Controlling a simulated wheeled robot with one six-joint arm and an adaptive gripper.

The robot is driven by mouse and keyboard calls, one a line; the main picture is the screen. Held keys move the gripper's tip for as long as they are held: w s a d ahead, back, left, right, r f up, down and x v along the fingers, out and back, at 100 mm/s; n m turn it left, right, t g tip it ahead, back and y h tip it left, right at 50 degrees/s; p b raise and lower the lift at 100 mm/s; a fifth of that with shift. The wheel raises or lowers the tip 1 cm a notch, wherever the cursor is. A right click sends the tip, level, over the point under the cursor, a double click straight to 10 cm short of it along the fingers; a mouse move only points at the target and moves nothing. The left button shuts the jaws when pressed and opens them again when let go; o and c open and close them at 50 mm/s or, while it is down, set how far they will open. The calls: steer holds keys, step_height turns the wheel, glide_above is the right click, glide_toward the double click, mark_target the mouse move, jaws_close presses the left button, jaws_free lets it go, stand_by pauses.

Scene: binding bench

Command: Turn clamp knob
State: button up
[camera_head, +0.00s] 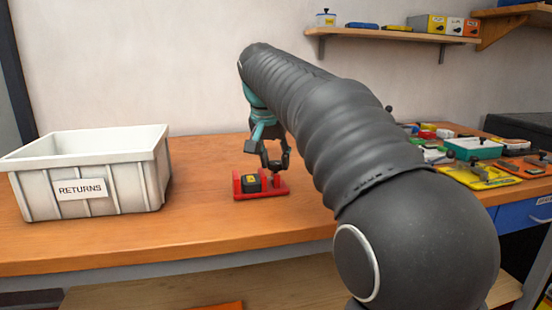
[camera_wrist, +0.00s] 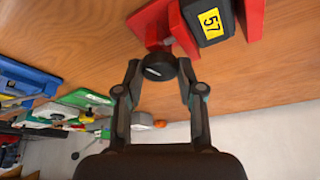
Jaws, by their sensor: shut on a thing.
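The red clamp (camera_head: 281,186) lies on the wooden bench in front of my arm. My gripper (camera_head: 275,165) reaches down at the clamp's right part. In the wrist view my gripper (camera_wrist: 160,72) has one finger on each side of the knob and is shut on it. In the head view the knob is largely hidden by the fingers.
A white bin (camera_head: 92,178) labelled RETURNS stands on the bench at left. A green tray (camera_head: 472,148), a yellow tray (camera_head: 482,177) and several small items crowd the right side. A wall shelf (camera_head: 395,35) hangs above. Bench around the clamp is clear.

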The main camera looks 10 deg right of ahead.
mark_target(263, 175)
steer(key=m, duration=0.1)
steer(key=m+g+h, duration=0.1)
steer(key=m, duration=0.1)
steer(key=shift+w+a+m, duration=0.15)
steer(key=shift+m, duration=0.15)
steer(key=shift+m+g+h, duration=0.4)
steer(key=shift+m+g, duration=0.2)
steer(key=shift+m, duration=1.1)
steer(key=o, duration=1.1)
steer(key=shift+o, duration=0.2)
steer(key=shift+r, duration=0.1)
steer(key=v, duration=0.7)
steer(key=shift+a, duration=0.15)
